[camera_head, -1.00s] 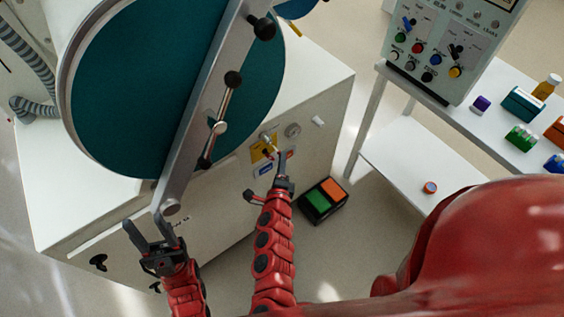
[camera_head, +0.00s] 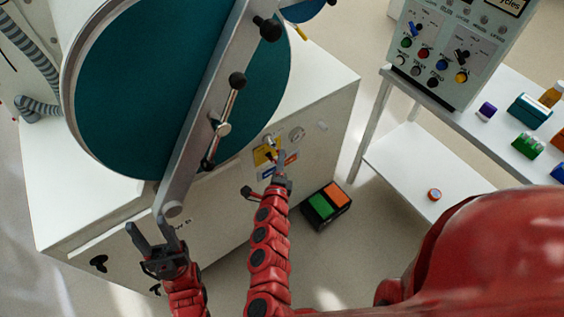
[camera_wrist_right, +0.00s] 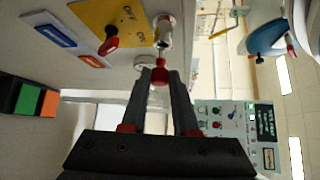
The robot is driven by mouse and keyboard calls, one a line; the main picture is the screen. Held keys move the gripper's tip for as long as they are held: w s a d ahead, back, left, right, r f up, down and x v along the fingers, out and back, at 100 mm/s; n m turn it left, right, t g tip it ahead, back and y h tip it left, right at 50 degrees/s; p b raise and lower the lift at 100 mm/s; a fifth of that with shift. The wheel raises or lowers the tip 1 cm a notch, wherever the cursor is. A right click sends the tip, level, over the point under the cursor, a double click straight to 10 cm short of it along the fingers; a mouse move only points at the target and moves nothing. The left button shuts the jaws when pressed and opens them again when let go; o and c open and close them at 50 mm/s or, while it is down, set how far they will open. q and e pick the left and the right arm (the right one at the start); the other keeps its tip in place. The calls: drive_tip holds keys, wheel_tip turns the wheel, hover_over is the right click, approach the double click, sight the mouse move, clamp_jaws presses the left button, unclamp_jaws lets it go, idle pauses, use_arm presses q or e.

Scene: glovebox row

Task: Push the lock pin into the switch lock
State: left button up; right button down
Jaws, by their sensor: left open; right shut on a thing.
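The switch lock is a silver cylinder (camera_wrist_right: 165,28) on the cabinet face, beside a yellow plate (camera_wrist_right: 112,20) with a red-tipped switch knob. It also shows small in the head view (camera_head: 269,140). The lock pin has a red knob (camera_wrist_right: 158,75), held between the fingertips of my right gripper (camera_wrist_right: 160,80), which is shut on it. The pin is lined up with the cylinder's near end; how deep it sits I cannot tell. In the head view my right gripper (camera_head: 280,175) is close to the yellow plate. My left gripper (camera_head: 150,230) is open and empty in front of the cabinet.
A large teal round door (camera_head: 130,90) with a grey bar stands on the white cabinet (camera_head: 325,95). A green and orange pedal box (camera_head: 326,205) is on the floor. A white table (camera_head: 470,120) with a control box (camera_head: 450,50) and small items stands at right.

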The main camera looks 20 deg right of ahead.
drive_tip(key=shift+w+a+b, duration=0.2)
drive_tip(key=shift+w, duration=0.35)
drive_tip(key=shift+w+a+b, duration=0.15)
drive_tip(key=shift+w, duration=0.35)
drive_tip(key=c, duration=0.6)
unclamp_jaws()
drive_tip(key=p+v, duration=0.2)
drive_tip(key=v, duration=1.5)
drive_tip(key=shift+s+r+p, duration=0.2)
drive_tip(key=shift+p, duration=0.15)
drive_tip(key=shift+a, duration=0.1)
